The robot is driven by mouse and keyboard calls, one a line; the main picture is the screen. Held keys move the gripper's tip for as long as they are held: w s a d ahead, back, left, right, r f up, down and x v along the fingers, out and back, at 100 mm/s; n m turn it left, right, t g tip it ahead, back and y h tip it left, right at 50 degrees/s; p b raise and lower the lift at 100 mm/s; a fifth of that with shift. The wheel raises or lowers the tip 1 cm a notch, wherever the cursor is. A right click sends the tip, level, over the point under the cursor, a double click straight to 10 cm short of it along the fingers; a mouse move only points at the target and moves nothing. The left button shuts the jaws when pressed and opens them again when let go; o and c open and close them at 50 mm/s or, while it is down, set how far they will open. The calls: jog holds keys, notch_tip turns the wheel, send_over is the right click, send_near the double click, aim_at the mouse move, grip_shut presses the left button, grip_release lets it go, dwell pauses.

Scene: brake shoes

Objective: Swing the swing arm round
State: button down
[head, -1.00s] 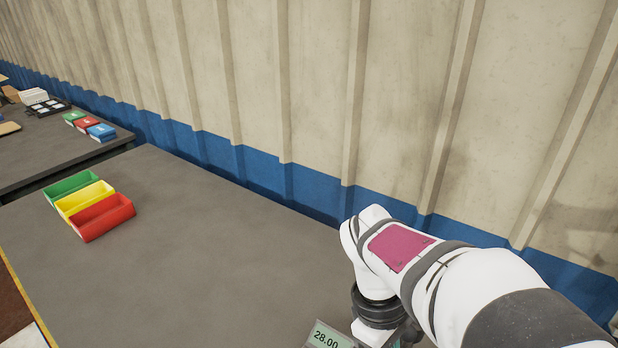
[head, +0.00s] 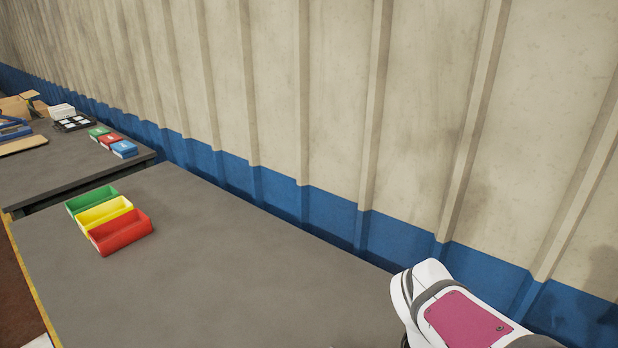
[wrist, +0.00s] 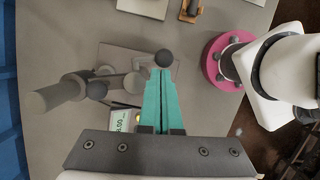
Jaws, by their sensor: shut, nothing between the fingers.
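In the wrist view, a grey jointed fixture (wrist: 75,86), which looks like the swing arm, extends from the left toward the centre over a pale grey plate (wrist: 112,53). A dark round knob (wrist: 165,57) shows just beyond my fingertips. My gripper (wrist: 160,72) has teal fingers, shut together and empty. I cannot tell whether the fingertips touch the knob. The fingers hide part of the plate and fixture. In the head view the gripper and the fixture are out of frame; only part of my white arm shows at lower right.
A small numeric display (wrist: 125,121) stands left of my fingers. In the head view, green (head: 92,200), yellow (head: 104,213) and red (head: 121,232) bins sit on the grey table (head: 230,280). A corrugated wall (head: 340,100) runs behind. The table between bins and arm is clear.

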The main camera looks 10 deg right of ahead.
jog(key=w+d+n+t, duration=0.2)
jog(key=d+n, duration=0.5)
jog(key=d, duration=0.8)
jog(key=shift+w+h, duration=0.15)
jog(key=shift+h, duration=0.15)
jog(key=shift+d, duration=0.1)
jog(key=shift+r, duration=0.15)
jog(key=v, duration=1.5)
jog(key=shift+a+r, duration=0.2)
jog(key=shift+r, duration=0.05)
